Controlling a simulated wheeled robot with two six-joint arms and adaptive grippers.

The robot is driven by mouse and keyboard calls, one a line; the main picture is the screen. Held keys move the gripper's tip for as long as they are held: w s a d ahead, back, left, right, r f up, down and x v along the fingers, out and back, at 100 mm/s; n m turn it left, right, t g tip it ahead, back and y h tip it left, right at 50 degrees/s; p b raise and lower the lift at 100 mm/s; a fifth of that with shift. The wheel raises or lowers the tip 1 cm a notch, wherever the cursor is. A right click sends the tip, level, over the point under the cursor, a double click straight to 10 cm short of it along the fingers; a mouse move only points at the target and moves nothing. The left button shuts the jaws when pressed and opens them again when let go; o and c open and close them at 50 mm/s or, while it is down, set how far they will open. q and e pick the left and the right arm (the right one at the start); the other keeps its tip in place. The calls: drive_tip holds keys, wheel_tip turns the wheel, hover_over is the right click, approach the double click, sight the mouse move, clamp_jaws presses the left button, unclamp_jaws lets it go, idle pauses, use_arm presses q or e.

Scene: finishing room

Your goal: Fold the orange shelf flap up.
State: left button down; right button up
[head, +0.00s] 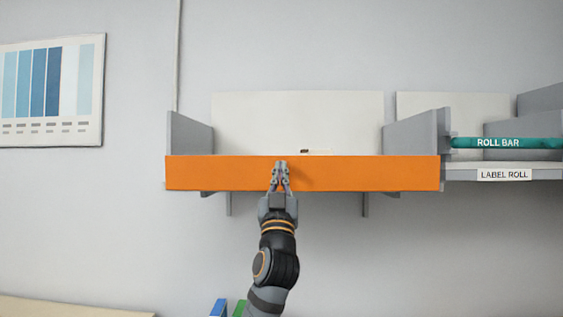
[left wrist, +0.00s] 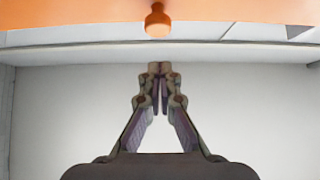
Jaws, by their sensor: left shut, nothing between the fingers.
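The orange shelf flap (head: 220,174) is a long plain strip across the front of the grey shelf in the head view. Its top edge lies near the foot of the shelf's side walls. In the left wrist view the orange flap (left wrist: 60,13) crosses the top, with a round orange knob (left wrist: 157,20) at its middle. My left gripper (head: 280,164) comes up from below and overlaps the flap in the head view. Its fingertips (left wrist: 160,68) are together and empty, below the knob in the left wrist view. I cannot tell whether they touch the flap. My right gripper is not in view.
Grey side walls (head: 190,136) flank the shelf, with a pale panel (head: 298,120) behind. A small dark item (head: 305,151) shows above the flap. To the right are a teal roll bar (head: 485,143) and a label roll sign (head: 504,174). Brackets hang below the shelf.

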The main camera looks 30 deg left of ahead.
sight(301, 174)
use_arm(q)
drive_tip(key=w, duration=0.1)
drive_tip(key=w+a, duration=0.1)
drive_tip(key=w, duration=0.1)
drive_tip(key=shift+a+f+p, duration=0.2)
drive_tip(key=shift+a+p, duration=0.15)
drive_tip(key=shift+w+a+r+b, duration=0.15)
drive_tip(key=shift+w+r+b, duration=0.2)
drive_tip(key=shift+b, duration=0.55)
